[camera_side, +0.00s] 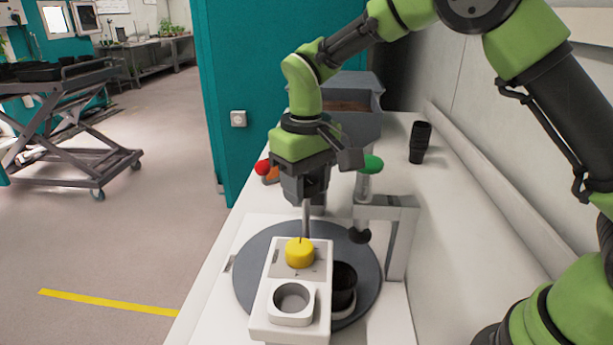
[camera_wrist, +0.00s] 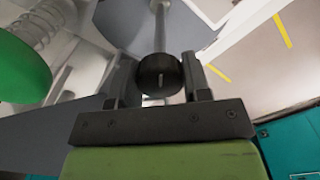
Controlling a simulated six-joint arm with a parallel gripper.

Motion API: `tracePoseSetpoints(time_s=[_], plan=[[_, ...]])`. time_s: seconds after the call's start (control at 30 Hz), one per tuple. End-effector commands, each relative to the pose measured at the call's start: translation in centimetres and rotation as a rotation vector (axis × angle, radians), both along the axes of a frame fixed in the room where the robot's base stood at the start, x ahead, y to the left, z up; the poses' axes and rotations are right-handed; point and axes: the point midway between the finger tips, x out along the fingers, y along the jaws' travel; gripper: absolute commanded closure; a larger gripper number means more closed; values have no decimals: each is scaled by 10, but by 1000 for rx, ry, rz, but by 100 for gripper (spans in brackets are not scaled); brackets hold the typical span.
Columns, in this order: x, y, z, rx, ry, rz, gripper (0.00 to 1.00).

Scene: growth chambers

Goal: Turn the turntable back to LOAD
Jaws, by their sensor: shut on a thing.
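The turntable (camera_side: 252,262) is a dark grey disc low in the side view, partly hidden by a white block. A black pot (camera_side: 343,285) stands on its right part, on a pale base. A thin metal rod (camera_side: 306,218) rises above the disc; its foot is hidden behind a yellow knob (camera_side: 299,252). My gripper (camera_side: 308,196) is at the top of this rod. In the wrist view, my gripper (camera_wrist: 158,85) is shut on a round black knob (camera_wrist: 160,74) with a pale mark, at the rod's end. I cannot read any LOAD marking.
The white block (camera_side: 322,262) with a ring-shaped holder (camera_side: 292,300) stands in front. A green-topped plunger (camera_side: 371,164) on a grey bracket (camera_side: 400,235) stands close right of my gripper. A red button (camera_side: 262,167) is left. Black cups (camera_side: 420,142) stand at the back right.

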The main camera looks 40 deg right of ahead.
Motion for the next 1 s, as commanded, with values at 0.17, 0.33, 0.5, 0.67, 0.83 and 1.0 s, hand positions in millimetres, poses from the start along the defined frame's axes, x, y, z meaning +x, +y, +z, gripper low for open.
tracePoseSetpoints(time_s=[0.17, 0.33, 0.5, 0.67, 0.83, 1.0], plan=[[0, 1, 0, 2, 0, -37, 69], [0, 1, 0, 2, -1, -47, 69], [0, 1, 0, 2, 0, -255, 69], [0, 1, 0, 2, 0, -480, 69], [0, 1, 0, 2, 0, -560, 69], [0, 1, 0, 2, 0, -558, 69]])
